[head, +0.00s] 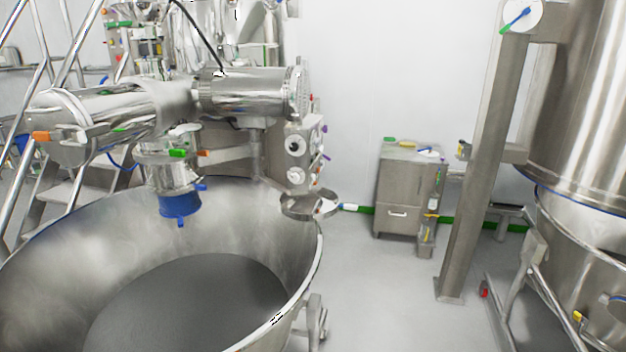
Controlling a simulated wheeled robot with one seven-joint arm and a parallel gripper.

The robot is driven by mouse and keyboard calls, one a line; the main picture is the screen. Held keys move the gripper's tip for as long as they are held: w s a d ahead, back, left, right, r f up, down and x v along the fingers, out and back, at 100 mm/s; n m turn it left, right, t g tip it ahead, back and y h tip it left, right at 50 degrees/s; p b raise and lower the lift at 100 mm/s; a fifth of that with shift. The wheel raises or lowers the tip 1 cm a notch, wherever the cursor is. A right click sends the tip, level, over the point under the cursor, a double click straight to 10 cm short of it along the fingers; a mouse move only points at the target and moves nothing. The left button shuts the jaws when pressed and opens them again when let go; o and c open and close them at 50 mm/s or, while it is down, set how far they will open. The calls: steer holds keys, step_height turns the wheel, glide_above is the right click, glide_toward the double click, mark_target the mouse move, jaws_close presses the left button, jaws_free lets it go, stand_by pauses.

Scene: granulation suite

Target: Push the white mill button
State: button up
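A steel control box (312,150) stands beside the right end of the horizontal mill motor (245,93), above the right rim of a large steel bowl. Its front carries an upper round button with a dark centre (295,145) and a lower round white button (296,175). I cannot tell from this view which of them is the mill button, and both are small. My gripper is not in view, and nothing is seen touching the box.
The large open steel bowl (312,262) fills the lower left. A round steel dish (296,210) juts out below the box. A steel cabinet (396,190) and a post (482,170) stand to the right. The floor (385,290) between is clear.

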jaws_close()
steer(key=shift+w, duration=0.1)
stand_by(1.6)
